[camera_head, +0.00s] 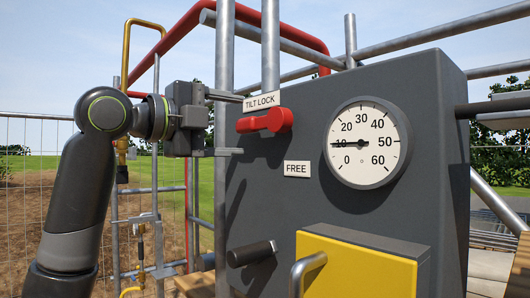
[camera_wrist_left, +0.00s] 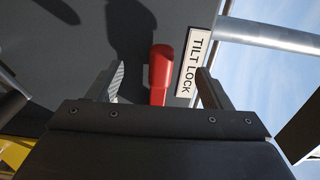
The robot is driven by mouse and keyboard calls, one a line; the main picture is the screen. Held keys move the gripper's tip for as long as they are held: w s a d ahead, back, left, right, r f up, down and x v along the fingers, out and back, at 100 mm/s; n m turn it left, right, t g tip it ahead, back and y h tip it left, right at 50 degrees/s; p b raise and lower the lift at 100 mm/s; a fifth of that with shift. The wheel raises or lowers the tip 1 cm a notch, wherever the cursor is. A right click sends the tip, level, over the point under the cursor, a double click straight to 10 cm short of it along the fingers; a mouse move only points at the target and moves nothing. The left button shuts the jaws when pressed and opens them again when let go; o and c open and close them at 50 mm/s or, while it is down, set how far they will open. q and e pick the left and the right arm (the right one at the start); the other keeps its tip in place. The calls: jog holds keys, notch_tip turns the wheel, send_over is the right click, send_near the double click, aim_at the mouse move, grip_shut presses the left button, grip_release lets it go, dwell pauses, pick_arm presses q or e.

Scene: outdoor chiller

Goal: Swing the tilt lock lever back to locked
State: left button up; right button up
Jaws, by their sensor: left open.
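The red tilt lock lever (camera_head: 278,120) is on the dark grey panel (camera_head: 318,120). It lies about level, its round hub at the right and its handle pointing left. The white TILT LOCK label (camera_head: 261,101) is just above it, and the FREE label (camera_head: 297,169) is below right. My left gripper (camera_head: 236,124) is open at the panel's left edge, one finger above the handle's height and one below. In the left wrist view the red lever (camera_wrist_left: 160,72) shows between the spread fingers of my gripper (camera_wrist_left: 160,85), with gaps on both sides. My right gripper is not in view.
A round gauge (camera_head: 366,143) reads about 10. A black cylindrical handle (camera_head: 252,253) and a yellow box (camera_head: 360,265) with a grey bar handle (camera_head: 304,272) project from the panel below. Grey vertical pipes (camera_head: 224,60) stand close to my left gripper.

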pick_arm(q)
jog(key=shift+b+v, duration=0.45)
jog(key=shift+v, duration=2.1)
